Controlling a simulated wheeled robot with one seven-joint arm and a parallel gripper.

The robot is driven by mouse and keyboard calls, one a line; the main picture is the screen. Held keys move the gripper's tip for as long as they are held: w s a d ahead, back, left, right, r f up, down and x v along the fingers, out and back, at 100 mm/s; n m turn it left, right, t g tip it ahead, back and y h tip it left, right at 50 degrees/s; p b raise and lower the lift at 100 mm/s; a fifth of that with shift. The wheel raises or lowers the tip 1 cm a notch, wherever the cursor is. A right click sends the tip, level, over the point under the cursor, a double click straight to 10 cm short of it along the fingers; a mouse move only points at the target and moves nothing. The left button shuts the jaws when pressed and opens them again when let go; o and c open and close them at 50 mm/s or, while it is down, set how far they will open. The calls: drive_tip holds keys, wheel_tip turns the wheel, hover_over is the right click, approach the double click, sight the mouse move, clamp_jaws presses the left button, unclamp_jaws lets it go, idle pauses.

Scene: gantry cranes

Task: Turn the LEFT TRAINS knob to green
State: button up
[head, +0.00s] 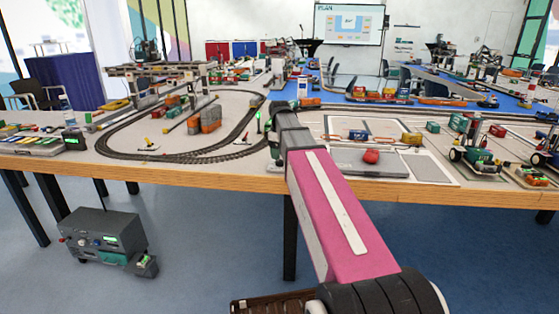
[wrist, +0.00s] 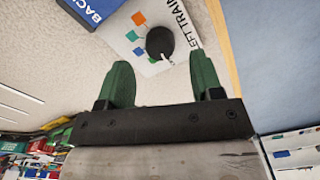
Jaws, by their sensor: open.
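The LEFT TRAINS knob (wrist: 160,42) is a round black knob on a white label plate (wrist: 184,22) in the wrist view. A white pointer on it points to the lower right of that view. Small orange, blue and green squares (wrist: 138,50) are printed around its left side. My gripper (wrist: 161,78) is open and empty, with green fingers. The knob lies just beyond the fingertips, between their lines, apparently untouched. In the head view my arm hides the knob.
A blue sign reading BACK (wrist: 83,8) lies beside the plate. The table edge (wrist: 222,45) is close on the right in the wrist view. The head view shows a looped train track (head: 180,158), a red object (head: 371,156) and a grey control box (head: 100,238) on the floor.

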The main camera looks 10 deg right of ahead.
sight(280, 163)
drive_tip(key=shift+f, duration=1.8)
drive_tip(key=c, duration=0.9)
